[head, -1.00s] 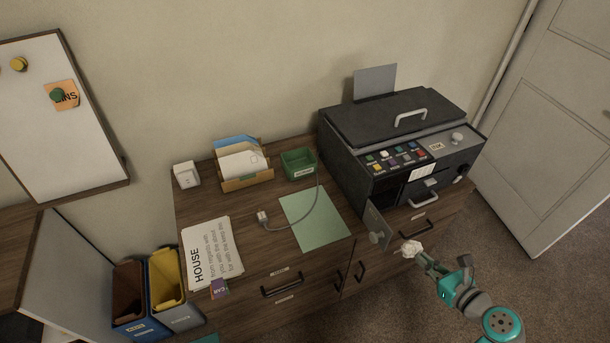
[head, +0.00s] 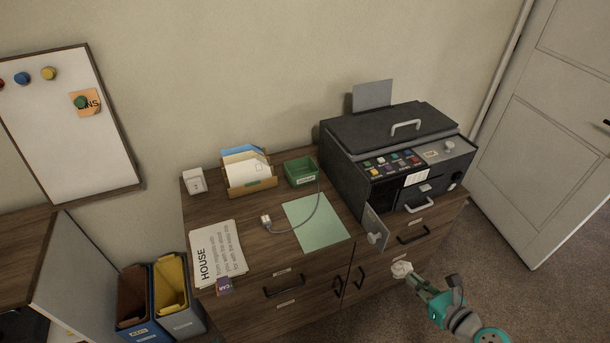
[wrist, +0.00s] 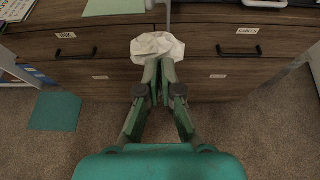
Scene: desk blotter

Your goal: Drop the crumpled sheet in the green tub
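The crumpled sheet (head: 401,270) is a white wad at the tips of my gripper (head: 412,279), in front of the cabinet in the head view. In the wrist view the crumpled sheet (wrist: 157,46) sits between and beyond the fingertips of my gripper (wrist: 160,64), which are close together on it. The green tub (head: 301,173) stands at the back of the cabinet top, between the letter holder and the printer, with a label on its front. It looks empty. The tub is not in the wrist view.
The black printer (head: 395,150) fills the right of the cabinet top, with a small grey door (head: 375,228) open at its front. A green blotter sheet (head: 317,222) with a cable (head: 300,224) lies before the tub. The letter holder (head: 249,187) stands left of it.

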